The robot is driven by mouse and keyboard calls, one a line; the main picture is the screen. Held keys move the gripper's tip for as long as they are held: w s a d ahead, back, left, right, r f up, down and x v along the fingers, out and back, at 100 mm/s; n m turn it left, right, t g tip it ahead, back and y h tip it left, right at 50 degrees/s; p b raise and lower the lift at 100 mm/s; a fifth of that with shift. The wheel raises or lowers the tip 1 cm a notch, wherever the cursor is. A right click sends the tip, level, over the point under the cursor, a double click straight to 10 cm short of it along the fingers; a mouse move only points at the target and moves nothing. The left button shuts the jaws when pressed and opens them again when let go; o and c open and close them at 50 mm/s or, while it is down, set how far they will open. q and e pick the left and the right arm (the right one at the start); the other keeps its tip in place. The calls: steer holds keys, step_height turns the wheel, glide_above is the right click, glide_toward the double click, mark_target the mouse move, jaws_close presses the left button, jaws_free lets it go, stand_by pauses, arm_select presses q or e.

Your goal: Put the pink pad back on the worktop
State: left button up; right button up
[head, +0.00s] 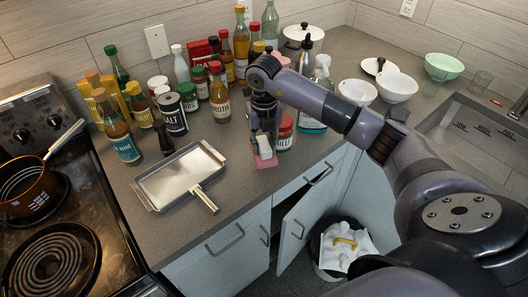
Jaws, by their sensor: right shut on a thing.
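The pink pad (266,162) shows at the lower end of my right gripper (264,137), near the front edge of the worktop (245,185). My right gripper points down and is shut on the pad, with a whitish part between the fingers and the pink face. I cannot tell whether the pad touches the worktop or hangs just above it. My left gripper is not in view.
A metal tray (180,178) lies to the left, with several bottles and jars behind it. A red-lidded jar (285,132) stands close right of the gripper. A cabinet door (310,215) hangs open below, beside a bin (345,245). The stove (90,215) is far left.

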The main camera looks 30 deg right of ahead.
mark_target(264, 155)
step_height(264, 155, down, 4)
steer(key=shift+r+p, duration=0.15)
steer(key=shift+p, duration=0.35)
steer(key=shift+f, duration=0.35)
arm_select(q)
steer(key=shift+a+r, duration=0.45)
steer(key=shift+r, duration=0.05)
arm_select(e)
steer(key=shift+f, duration=0.1)
steer(key=o, duration=1.1)
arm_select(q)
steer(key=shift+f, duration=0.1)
